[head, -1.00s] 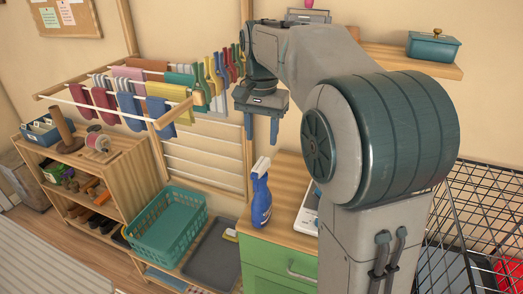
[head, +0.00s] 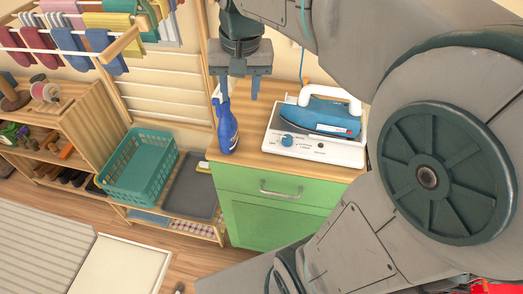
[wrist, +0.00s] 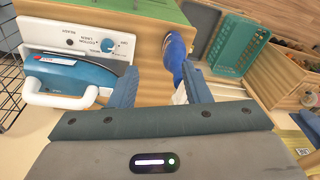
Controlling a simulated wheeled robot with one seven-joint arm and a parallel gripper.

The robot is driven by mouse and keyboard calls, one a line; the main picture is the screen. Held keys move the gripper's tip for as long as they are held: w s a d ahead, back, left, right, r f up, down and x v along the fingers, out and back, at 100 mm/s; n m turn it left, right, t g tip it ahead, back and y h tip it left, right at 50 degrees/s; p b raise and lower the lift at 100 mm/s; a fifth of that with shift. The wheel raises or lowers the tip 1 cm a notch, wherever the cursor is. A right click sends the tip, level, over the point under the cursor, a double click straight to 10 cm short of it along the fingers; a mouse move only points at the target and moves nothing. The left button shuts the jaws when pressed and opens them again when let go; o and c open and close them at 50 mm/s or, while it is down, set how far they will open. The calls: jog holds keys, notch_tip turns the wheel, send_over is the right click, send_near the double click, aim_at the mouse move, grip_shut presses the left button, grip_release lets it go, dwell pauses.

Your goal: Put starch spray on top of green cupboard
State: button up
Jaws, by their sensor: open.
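The starch spray, a blue bottle (head: 227,130) with a white spray head, stands upright on the wooden top (head: 250,163) of the green cupboard (head: 262,212), near its left edge. My gripper (head: 238,94) is open above the cupboard top, at the bottle's upper part. In the wrist view the bottle (wrist: 173,52) shows between the two fingers, closer to the right one, with its white head pointing toward the gripper. I cannot tell whether a finger touches it.
A blue iron (head: 325,115) rests on a white ironing unit (head: 315,146) to the right of the bottle. A teal basket (head: 135,170) and a grey tray (head: 190,190) are on a low bench to the left. A drying rack with clothes hangs behind.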

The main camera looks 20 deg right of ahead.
jog(key=s+f+n+t, duration=0.1)
jog(key=s+f+n, duration=0.2)
jog(key=s+f, duration=0.6)
jog(key=shift+s+d+t, duration=0.25)
jog(key=shift+s+t, duration=0.05)
jog(key=shift+s, duration=0.7)
